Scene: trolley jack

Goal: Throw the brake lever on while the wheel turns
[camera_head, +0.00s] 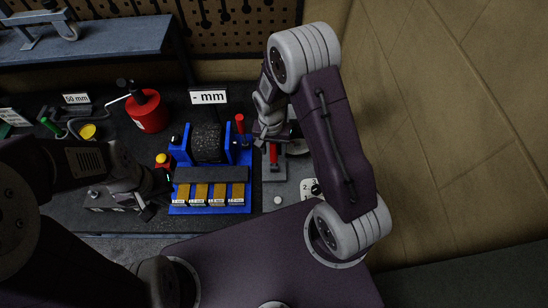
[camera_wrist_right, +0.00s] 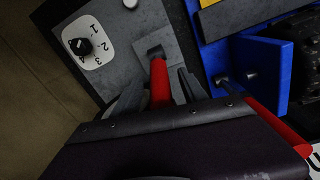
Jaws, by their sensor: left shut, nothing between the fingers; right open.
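A dark rough wheel (camera_head: 207,143) sits in a blue frame (camera_head: 180,150); a still picture does not show whether it turns. A red lever (camera_head: 273,155) stands on a grey plate (camera_head: 274,180) right of the frame. In the right wrist view this lever (camera_wrist_right: 160,82) rises from a slot between the fingers of my right gripper (camera_wrist_right: 160,90), which is open; contact cannot be told. Another red-handled lever (camera_head: 240,122) stands at the frame's right side. My left gripper (camera_head: 158,188) is shut and empty, left of the frame, below a yellow-topped red button (camera_head: 163,160).
Several yellow labelled blocks (camera_head: 200,194) line the frame's front. A red can (camera_head: 147,110) and a "- mm" sign (camera_head: 208,97) stand behind.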

